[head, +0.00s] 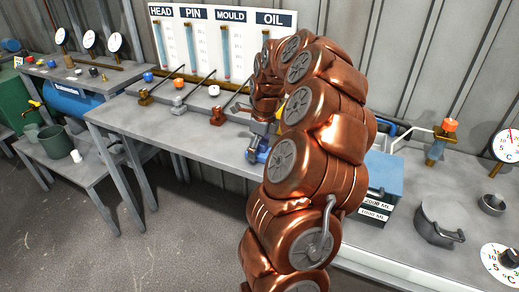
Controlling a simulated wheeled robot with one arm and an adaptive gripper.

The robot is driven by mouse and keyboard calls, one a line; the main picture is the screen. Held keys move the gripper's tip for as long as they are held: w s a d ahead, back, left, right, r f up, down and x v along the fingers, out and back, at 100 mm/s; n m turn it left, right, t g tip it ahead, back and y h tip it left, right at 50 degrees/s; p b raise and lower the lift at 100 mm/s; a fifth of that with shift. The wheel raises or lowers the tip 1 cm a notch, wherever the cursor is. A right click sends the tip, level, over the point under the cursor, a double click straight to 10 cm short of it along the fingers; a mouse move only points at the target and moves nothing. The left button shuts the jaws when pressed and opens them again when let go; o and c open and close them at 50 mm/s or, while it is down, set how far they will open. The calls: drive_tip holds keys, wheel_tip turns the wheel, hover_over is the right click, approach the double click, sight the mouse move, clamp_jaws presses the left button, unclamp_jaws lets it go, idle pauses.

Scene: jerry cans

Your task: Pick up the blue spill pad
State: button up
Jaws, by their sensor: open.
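My copper-coloured arm rises through the middle of the head view and curls over at the top. Its far end comes down behind its nearer links. A flat blue surface (384,173) shows just right of the arm, on top of a dark box (374,213) marked 2000 ML and 1000 ML. It may be the blue spill pad, but I cannot tell for sure. The arm covers its left side.
The long grey bench (165,120) carries several valves with rods. A gauge board (222,45) stands behind. Right of the arm are a grey lidded pot (437,222), a small bowl (492,204), an orange-topped tap (438,145) and dials. Floor at lower left is clear.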

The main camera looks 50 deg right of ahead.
drive_tip(key=shift+f, duration=0.1)
drive_tip(key=shift+c, duration=0.3)
drive_tip(key=c, duration=1.2)
drive_tip(key=shift+r+b, duration=0.45)
drive_tip(key=shift+r, duration=1.25)
drive_tip(key=shift+s+a+r, duration=0.1)
drive_tip(key=s+a+b, duration=0.1)
drive_tip(key=s+a, duration=0.2)
drive_tip(key=a, duration=0.1)
drive_tip(key=s+a+r, duration=0.1)
drive_tip(key=s+a, duration=0.2)
drive_tip(key=a, duration=0.1)
drive_tip(key=s+a+b, duration=0.1)
drive_tip(key=s+a, duration=0.2)
drive_tip(key=a, duration=0.1)
drive_tip(key=shift+s+a+r+b, duration=0.15)
drive_tip(key=shift+s+r+b, duration=0.1)
drive_tip(key=shift+s+b, duration=0.05)
